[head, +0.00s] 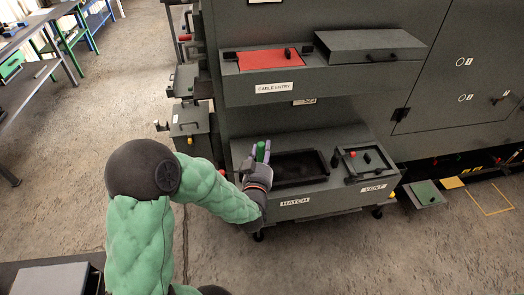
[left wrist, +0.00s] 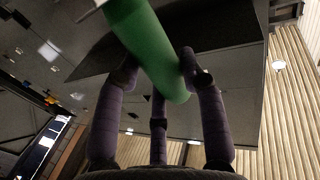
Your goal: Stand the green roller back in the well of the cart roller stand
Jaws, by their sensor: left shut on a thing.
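The green roller (head: 261,150) is in my left gripper (head: 260,163), above the left end of the cart's lower shelf in the head view. In the left wrist view the roller (left wrist: 150,45) runs as a tilted cylinder between the purple fingers, which are closed on it. One end is near the fingertips; the other runs out at the top. The cart (head: 345,200) has labels HATCH and VENT. I cannot make out the roller stand's well; the gripper and roller cover that part of the shelf. My right gripper is not in view.
A dark open hatch recess (head: 300,167) lies right of my left gripper, with a vent panel (head: 365,160) beyond it. Above is the cable entry shelf (head: 267,90) with a red panel. Benches (head: 30,35) stand at far left; the floor between is clear.

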